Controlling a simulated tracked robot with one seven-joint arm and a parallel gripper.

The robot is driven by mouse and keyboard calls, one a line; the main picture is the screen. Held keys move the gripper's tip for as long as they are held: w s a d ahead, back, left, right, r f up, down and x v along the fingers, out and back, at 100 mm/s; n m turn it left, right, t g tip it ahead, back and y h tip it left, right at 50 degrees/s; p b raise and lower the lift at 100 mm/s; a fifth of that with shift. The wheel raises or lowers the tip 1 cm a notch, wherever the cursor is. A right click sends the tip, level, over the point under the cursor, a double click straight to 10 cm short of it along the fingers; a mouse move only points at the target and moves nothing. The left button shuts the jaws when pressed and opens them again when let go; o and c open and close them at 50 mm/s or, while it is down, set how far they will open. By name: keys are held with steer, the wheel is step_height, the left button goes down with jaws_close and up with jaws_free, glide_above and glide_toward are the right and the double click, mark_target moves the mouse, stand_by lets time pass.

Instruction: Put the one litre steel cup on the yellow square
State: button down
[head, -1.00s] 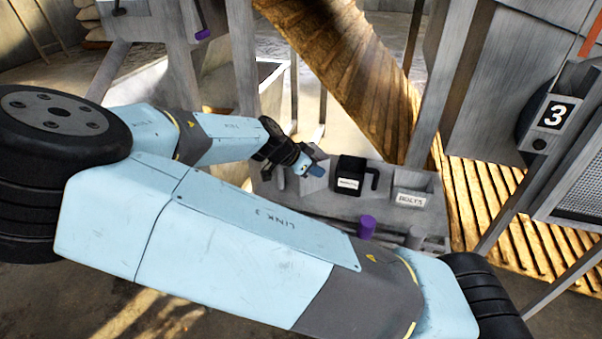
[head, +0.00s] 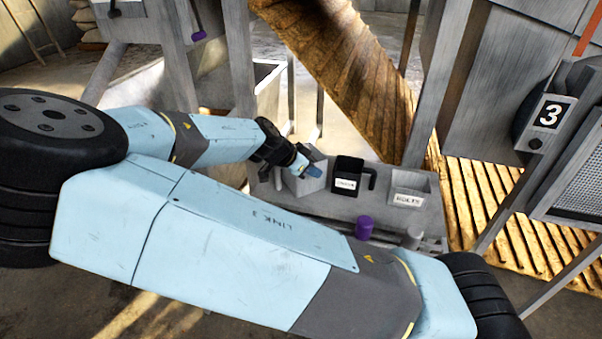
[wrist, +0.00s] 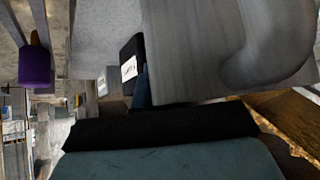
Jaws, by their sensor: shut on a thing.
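The steel cup (wrist: 190,45) fills the upper right of the wrist view, very close, with its thick curved handle at the right. In the head view a grey body (head: 306,186), which looks like this cup, is at my gripper (head: 312,171), at the left end of the grey bench. My gripper is shut on the cup; one dark, blue-backed finger (wrist: 160,135) lies across the bottom of the wrist view. I cannot tell whether the cup touches the bench. The yellow square is not visible in either current view.
Right of the gripper stand a black, white-labelled container (head: 347,172) with a handle and a grey bin marked BOLTS (head: 411,185). A purple cylinder (head: 364,228) and a grey cylinder (head: 413,237) stand nearer. Grey posts (head: 430,85) rise behind the bench.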

steer(key=shift+r, duration=0.55)
step_height(320, 180, up, 2)
steer(key=shift+a+r, duration=0.15)
steer(key=shift+r, duration=0.05)
steer(key=s+a+r, duration=0.9)
steer(key=s, duration=0.1)
steer(key=shift+s+r, duration=0.15)
steer(key=shift+r, duration=0.1)
steer(key=shift+a, duration=0.1)
